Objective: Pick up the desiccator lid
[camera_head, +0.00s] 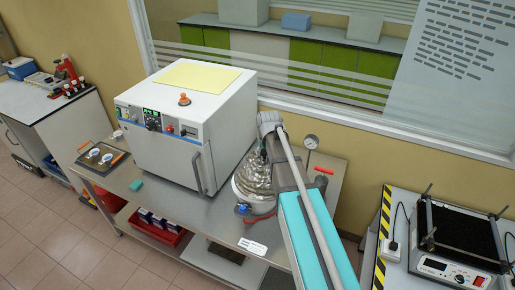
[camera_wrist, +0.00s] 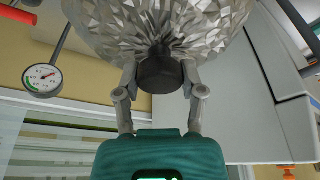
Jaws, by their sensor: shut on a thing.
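The desiccator lid is a faceted, silvery glass dome (camera_wrist: 160,22) with a dark knob (camera_wrist: 159,70) at its middle. In the wrist view my gripper (camera_wrist: 160,72) has its two fingers on either side of the knob, shut on it. In the head view the faceted desiccator glass (camera_head: 254,180) stands on the steel table, partly behind my arm. My gripper and the knob are mostly hidden there by the arm. I cannot tell whether the lid is resting on the base or raised.
A white oven (camera_head: 185,120) with a yellow sheet on top stands close left of the desiccator. A pressure gauge (camera_head: 311,141) and a red handle (camera_head: 323,171) are to its right. A teal block (camera_head: 136,185) lies on the steel table (camera_head: 175,212). A wall and window are behind.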

